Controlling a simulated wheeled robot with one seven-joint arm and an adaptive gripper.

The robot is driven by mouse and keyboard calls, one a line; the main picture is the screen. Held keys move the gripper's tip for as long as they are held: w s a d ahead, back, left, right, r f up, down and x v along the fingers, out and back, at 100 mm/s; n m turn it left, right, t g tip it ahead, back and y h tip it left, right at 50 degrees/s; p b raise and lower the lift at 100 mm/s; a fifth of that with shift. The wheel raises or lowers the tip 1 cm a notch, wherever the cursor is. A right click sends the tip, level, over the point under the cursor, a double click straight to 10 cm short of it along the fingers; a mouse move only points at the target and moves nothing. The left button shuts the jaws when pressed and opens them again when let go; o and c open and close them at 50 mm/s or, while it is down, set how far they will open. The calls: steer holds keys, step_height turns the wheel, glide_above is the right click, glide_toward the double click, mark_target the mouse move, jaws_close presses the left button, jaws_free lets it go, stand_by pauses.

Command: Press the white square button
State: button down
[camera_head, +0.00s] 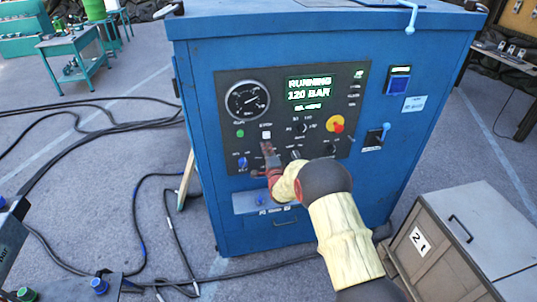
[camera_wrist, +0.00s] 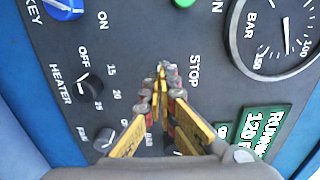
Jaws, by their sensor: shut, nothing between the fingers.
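The white square button (camera_head: 266,135) sits on the dark panel of the blue cabinet, under its label and right of a round green button (camera_head: 240,133). My gripper (camera_head: 266,145) is shut and empty, its fingertips just below the white button in the head view. In the wrist view the closed fingertips (camera_wrist: 163,70) lie beside the STOP label (camera_wrist: 195,72) and hide the spot where the button sits. I cannot tell whether the tips touch it.
The display (camera_head: 309,88) reads RUNNING 120 BAR. A gauge (camera_head: 247,99), a red-and-yellow knob (camera_head: 336,124) and a blue key switch (camera_wrist: 63,6) are on the panel. A heater knob (camera_wrist: 90,85) is near my fingers. A grey box (camera_head: 455,245) stands at lower right; cables cross the floor.

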mark_target(264, 139)
steer(key=shift+x, duration=1.5)
steer(key=shift+w, duration=0.1)
